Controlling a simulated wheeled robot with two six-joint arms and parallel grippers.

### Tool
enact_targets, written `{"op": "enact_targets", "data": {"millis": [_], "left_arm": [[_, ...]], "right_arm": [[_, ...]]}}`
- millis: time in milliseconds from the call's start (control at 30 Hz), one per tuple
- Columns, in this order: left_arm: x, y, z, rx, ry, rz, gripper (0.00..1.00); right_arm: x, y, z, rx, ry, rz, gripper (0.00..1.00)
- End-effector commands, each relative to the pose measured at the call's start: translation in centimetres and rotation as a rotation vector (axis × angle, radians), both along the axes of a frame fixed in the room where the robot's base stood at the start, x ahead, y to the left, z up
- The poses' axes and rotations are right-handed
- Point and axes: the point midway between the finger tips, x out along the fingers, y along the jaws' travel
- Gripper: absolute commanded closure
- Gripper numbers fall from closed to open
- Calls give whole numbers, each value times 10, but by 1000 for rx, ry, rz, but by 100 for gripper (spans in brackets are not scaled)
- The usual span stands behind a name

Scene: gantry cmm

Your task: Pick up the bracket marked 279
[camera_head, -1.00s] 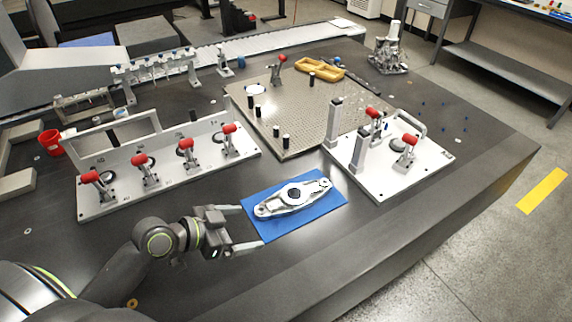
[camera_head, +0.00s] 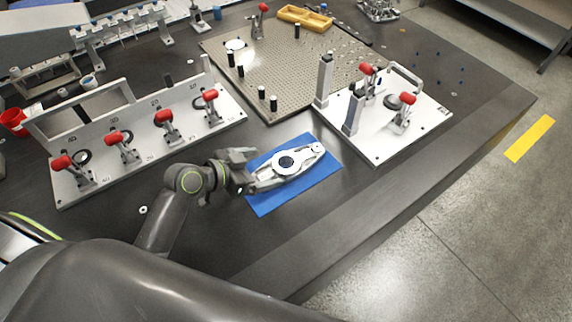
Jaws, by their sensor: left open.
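A silvery metal bracket (camera_head: 298,160) with a dark central hole lies on a blue mat (camera_head: 322,172) near the table's front edge. No number can be read on it at this size. My left gripper (camera_head: 250,174) is open at the bracket's left end, with its fingers near that narrow end. I cannot tell whether the fingers touch it, as the gripper hides part of the end. My right gripper is not in view.
A white fixture plate (camera_head: 150,168) with red-handled clamps stands to the left. Another clamp plate (camera_head: 425,125) stands right of the mat. A perforated plate (camera_head: 285,75) with black posts lies behind. The dark table front (camera_head: 330,235) is clear.

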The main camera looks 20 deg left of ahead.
Motion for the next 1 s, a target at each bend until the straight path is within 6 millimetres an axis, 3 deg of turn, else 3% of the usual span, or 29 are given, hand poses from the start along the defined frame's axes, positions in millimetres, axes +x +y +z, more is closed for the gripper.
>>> {"op": "enact_targets", "data": {"millis": [100,367,700,1000], "left_arm": [[14,-12,-9,-3,0,-1,8],[27,-22,-17,0,-1,0,8],[54,-49,-36,-1,0,0,8],[57,-51,-40,2,-1,0,8]], "right_arm": [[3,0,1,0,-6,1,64],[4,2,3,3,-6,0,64],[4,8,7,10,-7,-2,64],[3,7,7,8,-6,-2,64]]}}
